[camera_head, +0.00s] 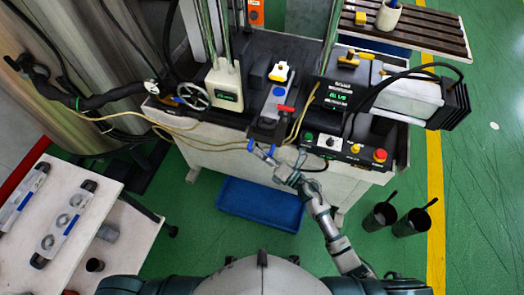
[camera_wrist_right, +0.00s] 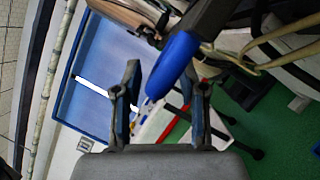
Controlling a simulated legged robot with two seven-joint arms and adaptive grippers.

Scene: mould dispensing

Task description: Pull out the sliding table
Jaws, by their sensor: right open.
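The sliding table (camera_head: 266,127) appears to be the narrow dark slide at the front middle of the machine, with a blue mark and a red lever (camera_head: 286,108) by it. My right gripper (camera_head: 262,149) is at the machine's front edge, just below the slide. In the right wrist view my gripper (camera_wrist_right: 166,95) is open, and a dark bar with a blue grip (camera_wrist_right: 177,66) reaches between its fingers from above. I cannot tell whether the fingers touch it. My left gripper is in neither view.
A blue bin (camera_head: 260,204) lies on the floor below the machine. A control box with a red button (camera_head: 380,155) is right of the slide. A white cart (camera_head: 85,205) with moulds stands at left. Two black cups (camera_head: 411,222) stand on the green floor at right.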

